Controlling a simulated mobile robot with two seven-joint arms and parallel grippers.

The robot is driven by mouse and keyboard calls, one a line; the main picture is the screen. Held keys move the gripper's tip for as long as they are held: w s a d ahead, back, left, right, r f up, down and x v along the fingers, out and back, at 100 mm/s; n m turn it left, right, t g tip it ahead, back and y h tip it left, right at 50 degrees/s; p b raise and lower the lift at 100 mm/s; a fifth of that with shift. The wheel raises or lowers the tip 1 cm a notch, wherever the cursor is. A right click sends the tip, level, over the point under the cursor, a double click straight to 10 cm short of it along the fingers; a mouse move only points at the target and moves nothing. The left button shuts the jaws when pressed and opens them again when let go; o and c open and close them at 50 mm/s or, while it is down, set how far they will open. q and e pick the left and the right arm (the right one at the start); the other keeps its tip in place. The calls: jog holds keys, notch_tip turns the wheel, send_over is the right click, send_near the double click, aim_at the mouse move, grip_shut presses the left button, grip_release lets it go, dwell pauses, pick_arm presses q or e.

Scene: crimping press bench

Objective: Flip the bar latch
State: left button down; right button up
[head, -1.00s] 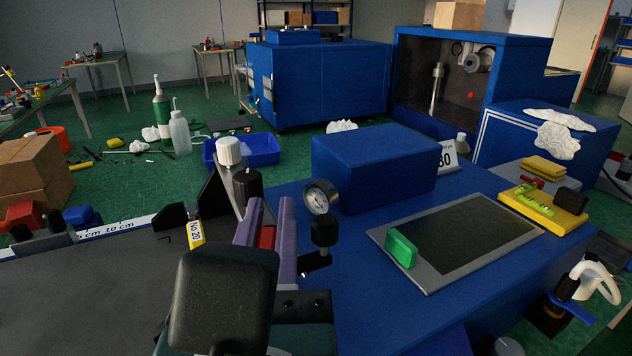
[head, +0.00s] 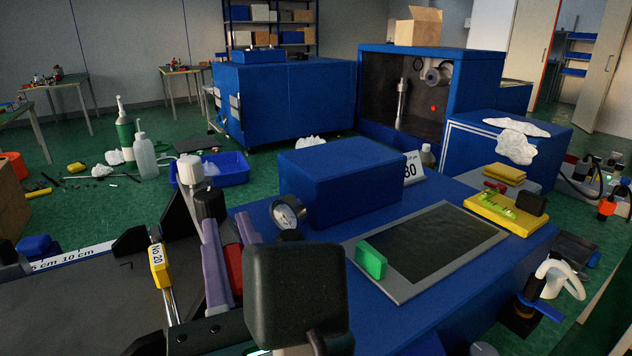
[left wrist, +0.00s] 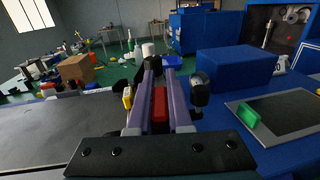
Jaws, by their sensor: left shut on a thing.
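My left gripper (head: 226,222) has two purple fingers and reaches over the left side of the bench. It is shut on a red bar-shaped handle (head: 234,268), apparently part of the bar latch. The left wrist view shows the red handle (left wrist: 160,106) lengthwise between the fingers of my gripper (left wrist: 159,76). A black knob (head: 209,203) and a white cap (head: 190,169) stand just beyond the fingertips. The latch's far end and mount are hard to make out. My right gripper is out of view.
A yellow "No 20" tag (head: 159,266) on a metal rod is close left of the fingers. A pressure gauge (head: 287,212) is close right. A blue box (head: 340,180) and a grey-framed dark panel (head: 432,246) with a green block (head: 371,261) lie farther right.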

pick_arm(q)
jog(key=c, duration=0.8)
grip_release()
jog(key=shift+c, duration=0.2)
jog(key=b+v, duration=0.1)
jog(key=v, duration=0.8)
jog(key=shift+s+d, duration=0.15)
jog(key=shift+s, duration=0.2)
